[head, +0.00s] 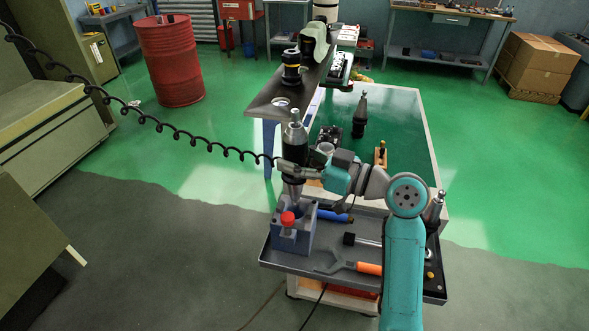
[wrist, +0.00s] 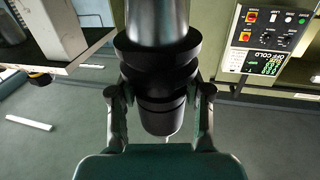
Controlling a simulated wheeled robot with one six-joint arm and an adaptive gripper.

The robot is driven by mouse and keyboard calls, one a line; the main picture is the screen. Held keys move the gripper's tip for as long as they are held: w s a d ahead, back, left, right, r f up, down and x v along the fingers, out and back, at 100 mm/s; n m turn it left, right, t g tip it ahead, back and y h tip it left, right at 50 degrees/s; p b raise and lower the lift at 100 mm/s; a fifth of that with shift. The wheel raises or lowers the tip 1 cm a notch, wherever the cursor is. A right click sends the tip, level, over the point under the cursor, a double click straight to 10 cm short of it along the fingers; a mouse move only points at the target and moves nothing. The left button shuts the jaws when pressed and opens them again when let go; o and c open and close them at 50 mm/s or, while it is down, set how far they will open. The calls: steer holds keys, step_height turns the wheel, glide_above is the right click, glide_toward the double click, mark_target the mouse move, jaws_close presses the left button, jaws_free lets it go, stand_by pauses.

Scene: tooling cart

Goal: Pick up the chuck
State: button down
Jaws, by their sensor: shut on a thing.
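The chuck (head: 295,140) is a black tool holder with a metal tip on top and a grey taper below. It stands upright above the blue-grey holding block (head: 302,232), which has a red knob. The taper's lower end is at the block's top; I cannot tell whether it is still inside. My gripper (head: 293,168) is closed around the chuck from the right. In the wrist view the dark, ringed chuck (wrist: 158,55) fills the space between the two fingers of my gripper (wrist: 162,95).
The grey tray (head: 330,259) holds a hammer (head: 366,241) and an orange-handled tool (head: 368,268). Similar holders stand on the dark shelf (head: 266,103), on the green cart top (head: 398,130) and at the tray's right. A black coiled hose (head: 160,124) hangs at left. A red drum (head: 168,60) stands behind.

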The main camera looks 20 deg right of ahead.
steer(key=v, duration=1.8)
steer(key=shift+r, duration=0.25)
stand_by(1.0)
